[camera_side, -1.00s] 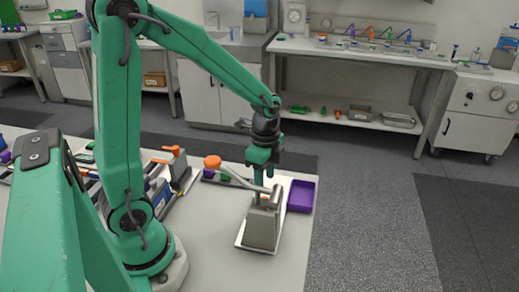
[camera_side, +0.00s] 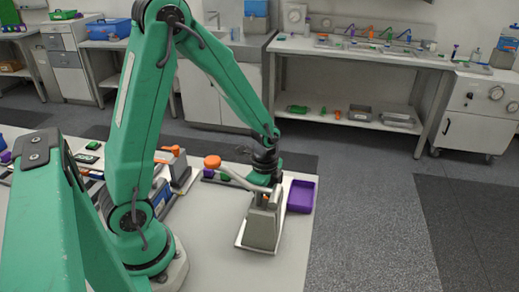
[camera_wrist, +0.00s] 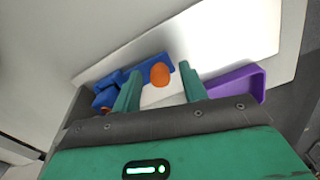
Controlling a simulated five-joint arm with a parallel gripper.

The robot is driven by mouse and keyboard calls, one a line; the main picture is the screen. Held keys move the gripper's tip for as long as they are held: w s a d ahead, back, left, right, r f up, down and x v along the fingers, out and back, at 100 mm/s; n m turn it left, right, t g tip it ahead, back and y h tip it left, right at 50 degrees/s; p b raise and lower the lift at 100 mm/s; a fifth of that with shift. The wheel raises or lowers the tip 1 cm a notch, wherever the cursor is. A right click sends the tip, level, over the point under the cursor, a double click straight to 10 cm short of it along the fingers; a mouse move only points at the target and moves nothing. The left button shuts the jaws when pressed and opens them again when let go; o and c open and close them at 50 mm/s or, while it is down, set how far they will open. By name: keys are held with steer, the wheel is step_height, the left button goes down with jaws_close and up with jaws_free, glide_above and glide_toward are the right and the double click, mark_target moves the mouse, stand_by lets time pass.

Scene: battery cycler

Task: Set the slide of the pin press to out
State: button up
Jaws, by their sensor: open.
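The pin press (camera_side: 261,228) stands on a pale base plate at the table's right part in the side view. It has a grey body and a lever with an orange knob (camera_side: 212,161) reaching up to the left. My gripper (camera_side: 265,178) is low behind the press, and its fingertips are hidden there. In the wrist view my gripper (camera_wrist: 160,70) is open. A round orange piece (camera_wrist: 160,75) shows between the fingers, in front of blue parts (camera_wrist: 107,97) on a white surface. I cannot tell whether it touches a finger, or which part is the slide.
A purple tray (camera_side: 301,196) lies right of the press, and it also shows in the wrist view (camera_wrist: 239,84). An orange-topped device (camera_side: 175,166) stands left of the press, near my arm. The table (camera_side: 215,265) is clear in front.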

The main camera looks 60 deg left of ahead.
jaws_close()
steer(key=w+a, duration=0.9)
steer(key=shift+w+a, duration=0.3)
steer(key=shift+w, duration=0.1)
jaws_free()
steer(key=shift+s, duration=0.1)
